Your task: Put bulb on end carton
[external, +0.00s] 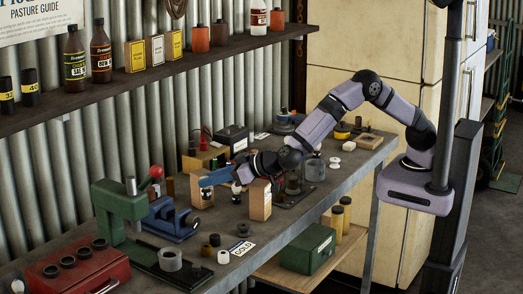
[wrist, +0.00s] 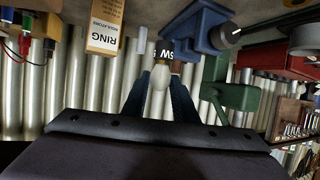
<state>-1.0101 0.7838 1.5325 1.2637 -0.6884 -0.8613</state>
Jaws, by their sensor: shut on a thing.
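My gripper (external: 212,178) is over the workbench, its blue fingers close to the upper part of a light wooden-coloured carton (external: 201,192). In the wrist view the two fingers (wrist: 160,88) are shut on a pale bulb (wrist: 158,91); a black band with white lettering (wrist: 166,48) shows just beyond it. The external view does not show the held bulb clearly. A second carton (external: 260,203) stands nearer the front edge. A carton lettered RING (wrist: 103,32) shows upside down in the wrist view, left of and apart from the bulb. I cannot tell which carton is the end one.
Small cylinders and a SOLD card (external: 242,248) lie near the front edge. A shelf (external: 110,83) runs above, along the corrugated wall.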

